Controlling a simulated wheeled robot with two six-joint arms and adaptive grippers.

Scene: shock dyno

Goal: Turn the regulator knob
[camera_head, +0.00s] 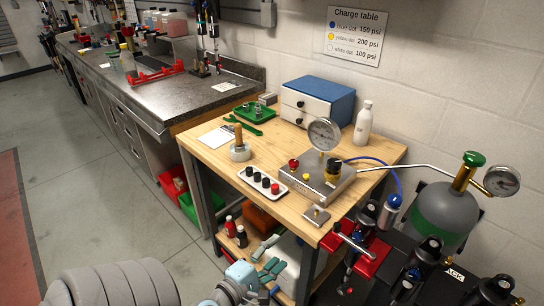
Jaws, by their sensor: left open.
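A silver regulator box (318,189) sits on the wooden bench, with a round dial gauge (325,134) standing at its back. A black knob with a yellow part (332,169) stands on its right side; it looks like the regulator knob. A red knob (293,163) and a small yellow knob (306,177) are also on the box. My left gripper (271,258) is low at the bottom centre, in front of the bench's lower shelf and well below the box. Its teal fingers are apart and hold nothing visible. My right gripper does not show.
A white tray with black and red caps (250,182) lies left of the box. A white bottle (363,123) and blue-topped drawers (318,98) stand behind. A red clamp (352,255) stands at the bench's right front.

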